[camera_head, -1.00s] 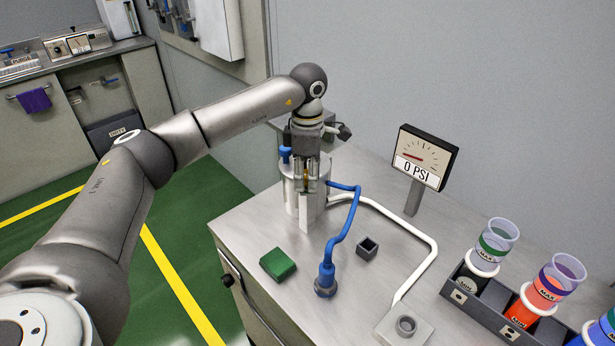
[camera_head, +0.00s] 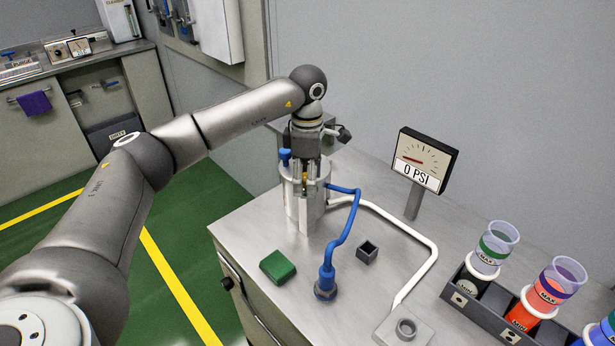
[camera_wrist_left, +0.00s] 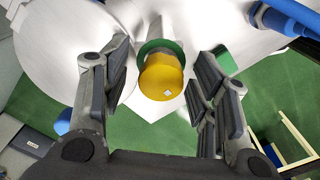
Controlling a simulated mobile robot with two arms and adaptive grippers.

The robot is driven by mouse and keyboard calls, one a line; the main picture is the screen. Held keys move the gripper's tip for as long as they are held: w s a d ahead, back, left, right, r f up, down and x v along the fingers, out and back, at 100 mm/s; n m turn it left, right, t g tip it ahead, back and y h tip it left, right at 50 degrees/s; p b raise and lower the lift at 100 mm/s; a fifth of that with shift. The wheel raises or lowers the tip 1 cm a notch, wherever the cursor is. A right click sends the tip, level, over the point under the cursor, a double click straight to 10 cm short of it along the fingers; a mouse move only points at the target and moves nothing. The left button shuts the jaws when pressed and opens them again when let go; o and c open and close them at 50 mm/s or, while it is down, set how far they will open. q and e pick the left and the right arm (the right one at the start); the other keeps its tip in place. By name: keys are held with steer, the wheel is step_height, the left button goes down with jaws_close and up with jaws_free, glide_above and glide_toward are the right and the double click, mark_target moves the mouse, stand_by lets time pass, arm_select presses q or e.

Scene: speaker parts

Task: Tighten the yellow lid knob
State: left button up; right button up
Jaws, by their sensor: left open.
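The yellow lid knob (camera_wrist_left: 161,78) shows in the left wrist view, round with a small white mark and a green ring behind it. In the head view a small bit of yellow (camera_head: 305,182) shows between the fingers at the metal pot (camera_head: 309,212). My left gripper (camera_head: 306,180) points down at the pot's top. In the left wrist view its fingers (camera_wrist_left: 158,85) are open on either side of the knob, with gaps on both sides. The far side of the knob is hidden. My right gripper is not in view.
A blue hose (camera_head: 343,235) and a white pipe (camera_head: 426,246) run from the pot over the bench. A gauge (camera_head: 424,160) reads 0 PSI. A green block (camera_head: 278,266), a dark square holder (camera_head: 367,251) and a rack of coloured cylinders (camera_head: 466,289) stand nearby.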

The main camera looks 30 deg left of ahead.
arm_select(q)
step_height(320, 180, up, 12)
stand_by(0.6)
steer(key=shift+f, duration=0.1)
stand_by(0.5)
